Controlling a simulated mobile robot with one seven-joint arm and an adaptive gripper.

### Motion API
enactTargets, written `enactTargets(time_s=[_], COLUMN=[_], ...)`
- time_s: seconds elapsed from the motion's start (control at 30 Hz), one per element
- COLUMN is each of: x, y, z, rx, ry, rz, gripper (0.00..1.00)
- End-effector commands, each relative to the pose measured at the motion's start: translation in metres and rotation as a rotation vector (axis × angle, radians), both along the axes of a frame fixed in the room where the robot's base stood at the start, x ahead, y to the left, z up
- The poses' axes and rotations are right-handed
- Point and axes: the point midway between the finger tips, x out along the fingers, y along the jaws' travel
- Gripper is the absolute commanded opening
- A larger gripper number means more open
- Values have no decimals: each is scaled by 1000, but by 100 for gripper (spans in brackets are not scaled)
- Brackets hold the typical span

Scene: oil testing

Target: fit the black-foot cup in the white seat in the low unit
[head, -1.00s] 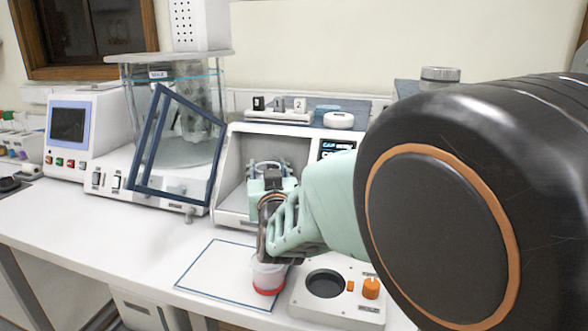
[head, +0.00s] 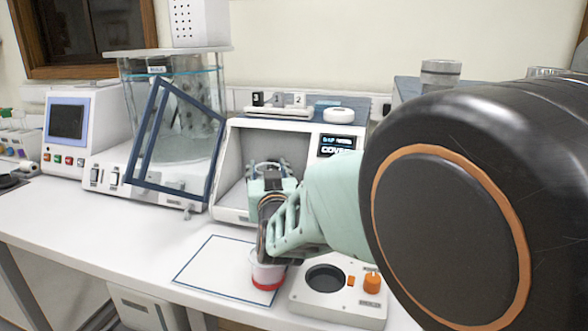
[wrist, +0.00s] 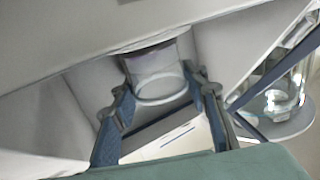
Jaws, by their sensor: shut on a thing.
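My gripper (head: 270,174) reaches into the open front of the low white unit (head: 232,172). It is shut on a clear cup, whose pale rim shows between the fingers in the head view. In the wrist view the translucent cup (wrist: 158,68) sits between the two blue-grey fingers (wrist: 162,105). A thin dark band crosses its end towards the top of that picture, close to a pale surface. I cannot tell whether the cup touches anything below. The white seat is hidden behind my gripper and the cup.
A white cup with a red foot (head: 267,283) stands on the blue-edged white mat (head: 215,265) in front. A box with a round well and orange knob (head: 372,283) is to its right. The glass chamber with its tilted blue-framed door (head: 150,150) stands left of the unit.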

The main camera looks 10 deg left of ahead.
Motion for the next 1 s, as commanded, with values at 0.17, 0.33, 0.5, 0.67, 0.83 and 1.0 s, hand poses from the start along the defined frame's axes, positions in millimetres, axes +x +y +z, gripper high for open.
enactTargets(time_s=[0.17,0.33,0.5,0.67,0.83,1.0], x=[0,0,0,0,0,0], y=[0,0,0,0,0,1], z=[-1,-1,-1,-1,-1,7], rx=[1,1,0,0,0,0], ry=[-2,-2,-1,-1,1,0], rz=[0,0,0,0,1,1], gripper=[14,44,61,61,61,61])
